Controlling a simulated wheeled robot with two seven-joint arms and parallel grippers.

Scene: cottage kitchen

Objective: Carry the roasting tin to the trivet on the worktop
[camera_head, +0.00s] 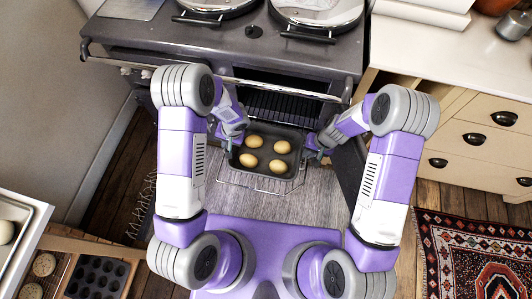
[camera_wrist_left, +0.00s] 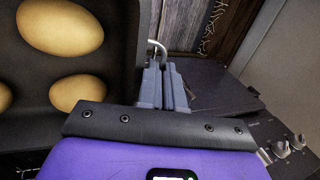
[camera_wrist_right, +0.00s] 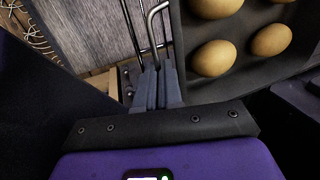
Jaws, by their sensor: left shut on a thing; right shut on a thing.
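The dark roasting tin (camera_head: 267,152) holds several round yellow-brown potatoes (camera_head: 249,160) and sits in front of the open oven, over a wire rack. My left gripper (camera_head: 229,146) is shut on the tin's left handle; the left wrist view shows its fingers at the wire handle (camera_wrist_left: 157,47) beside the tin wall (camera_wrist_left: 122,45). My right gripper (camera_head: 312,151) is shut on the right handle; the right wrist view shows its fingers at the wire handle (camera_wrist_right: 151,18). Whether the tin touches the rack cannot be told. The worktop (camera_head: 460,48) is at upper right; I cannot make out the trivet.
The range cooker (camera_head: 225,45) stands ahead, its oven open, with a wire rack (camera_head: 231,184) sticking out. Cream drawers (camera_head: 480,135) are to the right. A patterned rug (camera_head: 470,255) lies on the floor at lower right. A muffin tin (camera_head: 97,277) is at lower left.

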